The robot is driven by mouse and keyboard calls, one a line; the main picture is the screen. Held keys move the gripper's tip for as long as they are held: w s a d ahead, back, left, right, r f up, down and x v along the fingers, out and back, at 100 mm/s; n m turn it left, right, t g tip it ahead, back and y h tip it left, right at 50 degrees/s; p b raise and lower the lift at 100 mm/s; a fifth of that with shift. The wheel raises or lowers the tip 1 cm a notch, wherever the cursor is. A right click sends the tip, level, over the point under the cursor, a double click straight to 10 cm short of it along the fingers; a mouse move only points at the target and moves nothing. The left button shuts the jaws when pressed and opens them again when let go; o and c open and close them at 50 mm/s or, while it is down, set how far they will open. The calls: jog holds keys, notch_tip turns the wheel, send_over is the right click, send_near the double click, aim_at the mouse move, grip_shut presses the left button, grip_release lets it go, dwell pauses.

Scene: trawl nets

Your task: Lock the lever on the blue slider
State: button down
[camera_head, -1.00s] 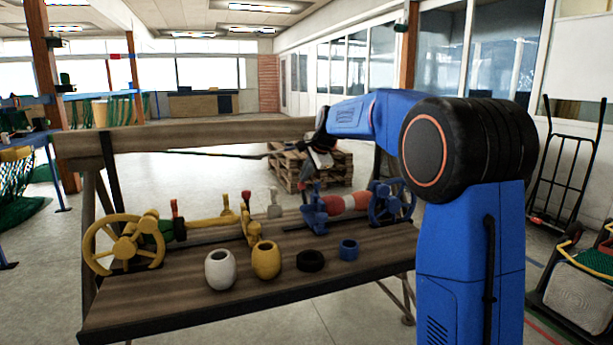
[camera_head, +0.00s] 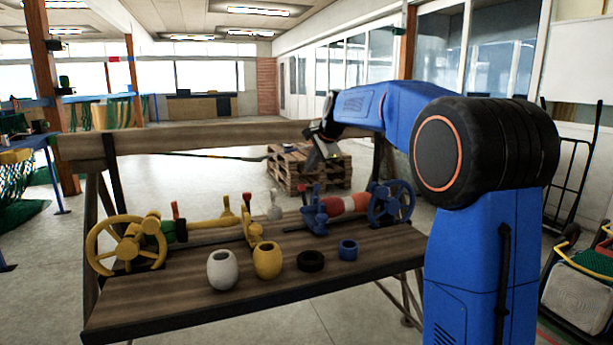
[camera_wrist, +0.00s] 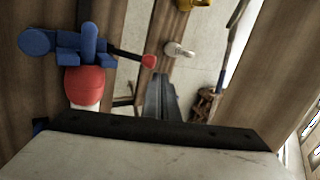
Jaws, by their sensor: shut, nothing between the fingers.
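The blue slider (camera_head: 315,214) stands on the rail at the right half of the wooden bench, beside a red-and-white float (camera_head: 347,203). In the wrist view the blue slider (camera_wrist: 88,45) is at upper left. Its dark lever with a red knob (camera_wrist: 148,61) sticks out to the right. In the head view a small red knob (camera_head: 303,188) shows by the slider's top. My gripper (camera_wrist: 162,84) is shut and empty, apart from the lever in the wrist view. In the head view it is above and behind the slider, its fingertips hard to make out.
A yellow handwheel (camera_head: 127,245) is at the bench's left end and a blue handwheel (camera_head: 391,203) at its right. A pallet stack (camera_head: 290,168) is behind.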

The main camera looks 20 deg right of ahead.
notch_tip(320, 180, up, 8)
jog(key=d, duration=0.1)
jog(key=shift+s+f, duration=0.15)
jog(key=shift+s, duration=0.3)
jog(key=s+a+f+n, duration=0.1)
jog(key=s+f+n, duration=0.2)
jog(key=s, duration=0.6)
jog(key=s+a+f+n+g, duration=0.1)
jog(key=s+a+f+n, duration=0.15)
jog(key=s, duration=0.65)
jog(key=s+a+f+n, duration=0.1)
jog(key=s+f+n, duration=0.15)
jog(key=s, duration=0.65)
jog(key=s+f+n+g, duration=0.1)
jog(key=s+f+n, duration=0.3)
jog(key=s+f, duration=0.6)
jog(key=s+f+n+h, duration=0.1)
jog(key=s+f+n, duration=0.2)
jog(key=s+f, duration=0.8)
jog(key=s, duration=0.5)
jog(key=shift+s+n+g+h, duration=0.2)
jog(key=shift+n+g+h, duration=0.1)
jog(key=shift+n+g, duration=0.1)
